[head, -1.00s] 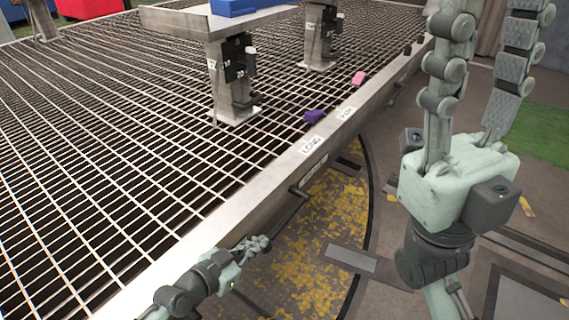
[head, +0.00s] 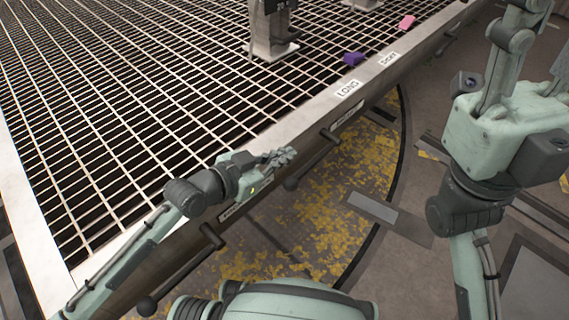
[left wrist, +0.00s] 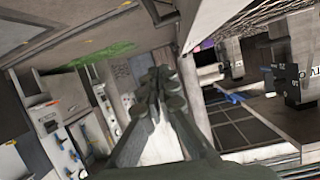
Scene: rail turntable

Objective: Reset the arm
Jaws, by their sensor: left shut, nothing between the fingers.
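My left gripper (head: 282,157) is pale green and grey. In the head view it is beside the front rim (head: 290,129) of the grated table, apart from the loose blocks. Its fingers are together with nothing between them, and they also point away in the left wrist view (left wrist: 163,78). My right gripper (head: 540,58) is upright at the right of the head view. Its two fingers are spread apart, and their tips are cut off by the top edge.
A purple block (head: 353,58) and a pink block (head: 407,22) lie on the grating near the LONG label (head: 348,88) and the second label (head: 388,59). Dark handles (head: 330,135) stick out from the rim. Yellow-worn floor lies below.

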